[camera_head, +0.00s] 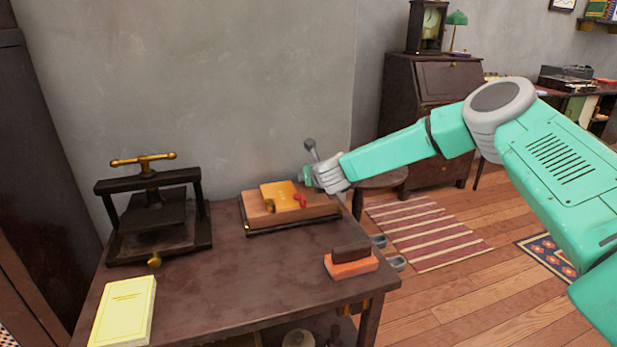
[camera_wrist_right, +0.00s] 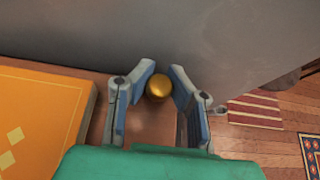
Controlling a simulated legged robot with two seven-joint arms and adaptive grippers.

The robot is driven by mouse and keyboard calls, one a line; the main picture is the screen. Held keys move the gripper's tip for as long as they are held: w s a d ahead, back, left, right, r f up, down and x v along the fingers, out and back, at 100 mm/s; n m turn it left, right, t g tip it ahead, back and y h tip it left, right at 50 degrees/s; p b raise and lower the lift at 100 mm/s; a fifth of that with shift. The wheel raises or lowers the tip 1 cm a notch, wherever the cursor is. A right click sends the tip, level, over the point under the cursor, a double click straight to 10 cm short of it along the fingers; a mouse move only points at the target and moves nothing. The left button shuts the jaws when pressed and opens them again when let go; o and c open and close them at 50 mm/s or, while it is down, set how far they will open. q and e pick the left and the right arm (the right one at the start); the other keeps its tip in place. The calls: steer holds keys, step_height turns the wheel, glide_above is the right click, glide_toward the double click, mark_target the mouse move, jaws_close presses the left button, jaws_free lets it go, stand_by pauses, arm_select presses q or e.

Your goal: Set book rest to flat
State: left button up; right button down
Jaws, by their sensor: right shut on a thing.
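The book rest (camera_head: 322,212), a wooden board on a dark frame, stands at the back of the dark table. An orange book (camera_head: 275,191) lies on it, with small red pieces on top. Whether the board is slightly tilted is hard to tell. My right gripper (camera_head: 312,177) is at the rest's back right corner. In the right wrist view my gripper (camera_wrist_right: 162,80) is shut on a round brass knob (camera_wrist_right: 158,86), with one finger on each side. The orange book (camera_wrist_right: 40,115) shows at the left there. My left gripper is out of view.
A dark press (camera_head: 150,215) with a brass handle stands at the table's left. A yellow book (camera_head: 124,310) lies at the front left. A brush-like block (camera_head: 351,263) lies near the right edge. The wall is close behind the rest. The table's middle is clear.

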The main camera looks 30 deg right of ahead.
steer(key=shift+d, duration=0.1)
steer(key=c, duration=1.4)
jaws_free()
steer(key=shift+f, duration=0.1)
steer(key=shift+s, duration=0.1)
steer(key=v, duration=1)
steer(key=shift+s+r, duration=0.25)
steer(key=shift+s, duration=0.05)
steer(key=shift+s+a+r, duration=0.15)
steer(key=shift+s+a, duration=0.05)
steer(key=shift+s, duration=0.2)
